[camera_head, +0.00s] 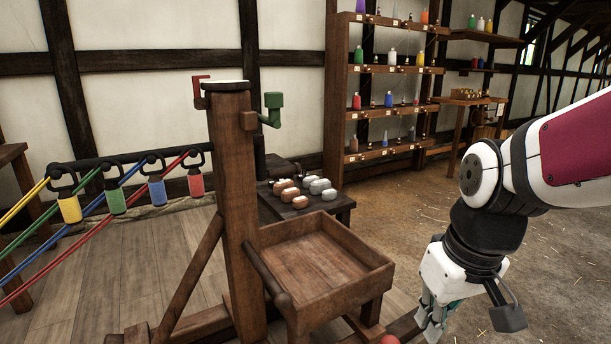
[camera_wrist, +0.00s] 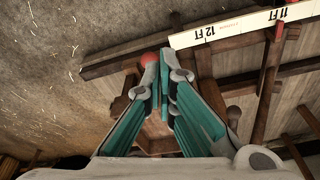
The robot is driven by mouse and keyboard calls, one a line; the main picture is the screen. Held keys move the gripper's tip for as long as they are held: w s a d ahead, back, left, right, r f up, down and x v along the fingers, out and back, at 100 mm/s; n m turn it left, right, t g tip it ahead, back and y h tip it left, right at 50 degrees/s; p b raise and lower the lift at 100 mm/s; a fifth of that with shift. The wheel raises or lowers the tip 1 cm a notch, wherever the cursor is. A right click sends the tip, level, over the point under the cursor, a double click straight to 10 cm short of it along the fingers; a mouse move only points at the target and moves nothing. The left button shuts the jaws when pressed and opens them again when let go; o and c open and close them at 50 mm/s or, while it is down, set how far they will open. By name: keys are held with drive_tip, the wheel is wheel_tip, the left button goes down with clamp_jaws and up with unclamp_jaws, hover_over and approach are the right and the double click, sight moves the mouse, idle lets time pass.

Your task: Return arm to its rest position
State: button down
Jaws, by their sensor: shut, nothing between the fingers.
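My arm reaches in from the right in the head view and hangs down at the elbow, with my gripper (camera_head: 432,318) low at the bottom edge, right of the wooden tray stand. In the wrist view, the two teal-lined fingers of my gripper (camera_wrist: 165,62) meet at their tips and hold nothing. A red ball-shaped thing (camera_wrist: 149,59) shows just beyond the fingertips. It also shows at the bottom edge of the head view (camera_head: 389,340), left of my gripper and apparently apart from it.
A wooden post (camera_head: 233,190) with a shallow empty tray (camera_head: 322,258) stands left of my arm. Coloured ropes with tagged hooks (camera_head: 115,198) run leftward from it. Behind are a low table of rounded blocks (camera_head: 331,210) and bottle shelves (camera_head: 391,107). Open floor (camera_head: 560,240) lies on the right.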

drive_tip(key=s+r+m+g, duration=0.2)
drive_tip(key=s+r+m, duration=0.1)
drive_tip(key=s, duration=1.7)
wheel_tip(320, 180, up, 30)
drive_tip(key=t+p, duration=0.4)
drive_tip(key=p, duration=2.4)
drive_tip(key=shift+w+d+n+h, duration=0.3)
drive_tip(key=shift+d, duration=0.15)
